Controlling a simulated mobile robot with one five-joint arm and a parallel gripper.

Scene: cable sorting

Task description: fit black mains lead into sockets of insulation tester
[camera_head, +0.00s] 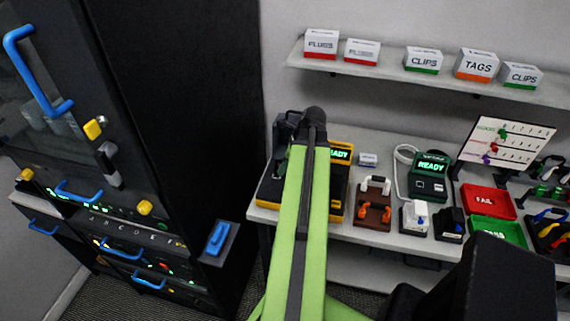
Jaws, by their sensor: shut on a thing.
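My gripper (286,128) is at the far end of my green arm, over the back left of the bench. It is shut, and the dark thing at its jaws looks like the black mains lead, though its shape and ends are hidden. A yellow and black tester with a lit READY display (340,153) lies below and beside the arm; it appears to be the insulation tester. My arm covers its middle, so I cannot see its sockets or whether the lead touches them.
To the right stand a brown block with orange handles (374,204), a green READY unit (430,176), a white block (414,217), a small black block (449,223), a red FAIL tray (488,202) and a green tray (497,231). A shelf (440,83) with labelled boxes hangs above. A tall black cabinet (180,100) stands left.

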